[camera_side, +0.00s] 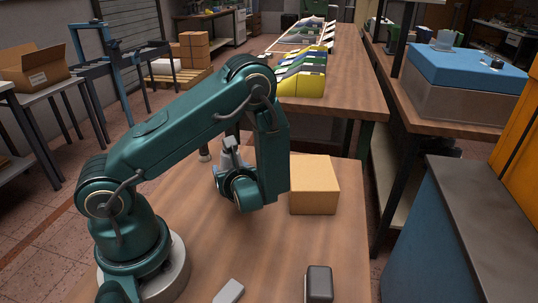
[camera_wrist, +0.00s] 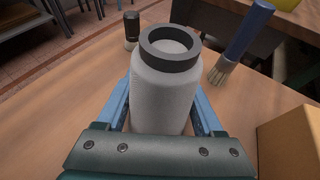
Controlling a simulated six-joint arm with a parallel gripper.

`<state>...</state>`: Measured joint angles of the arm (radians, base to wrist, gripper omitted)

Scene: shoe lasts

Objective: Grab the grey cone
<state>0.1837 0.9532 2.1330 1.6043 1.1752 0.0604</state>
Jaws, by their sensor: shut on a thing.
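The grey cone (camera_wrist: 163,98) stands upright between my jaws in the wrist view. It has a rough pale grey body that narrows at the top, with a dark ring around its open end. My gripper (camera_wrist: 162,112) is shut on it, with one blue finger on each side. In the side view the cone (camera_side: 231,157) shows at my gripper (camera_side: 229,178), partly hidden behind the wrist. Its lower end is hidden in both views, so I cannot tell whether it touches the table.
A cardboard box (camera_side: 314,186) sits right of my gripper. A dark block (camera_side: 319,283) and a light grey piece (camera_side: 229,291) lie at the near edge. The wooden table's (camera_side: 265,240) middle is clear.

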